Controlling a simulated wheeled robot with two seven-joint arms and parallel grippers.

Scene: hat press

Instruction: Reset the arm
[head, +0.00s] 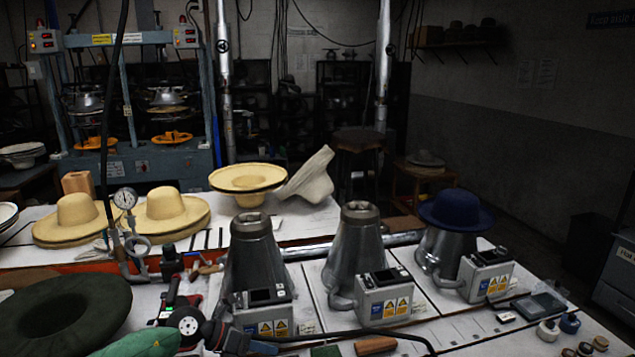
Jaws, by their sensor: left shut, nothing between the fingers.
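My left gripper (228,338) shows only as a small dark shape low in the head view, hard to tell apart from the dark tools there. It is shut with nothing between its fingers. It is near the front of the workbench (445,330), beside a red and black tool (189,322) with a round pad. My right gripper is not in the picture.
Three metal cones with control boxes stand on the bench; a navy hat (456,209) sits on the right one. Straw hats (165,212) lie behind left. A dark green hat (60,320) lies front left. A gauge (125,199) stands upright. A black cable crosses the front.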

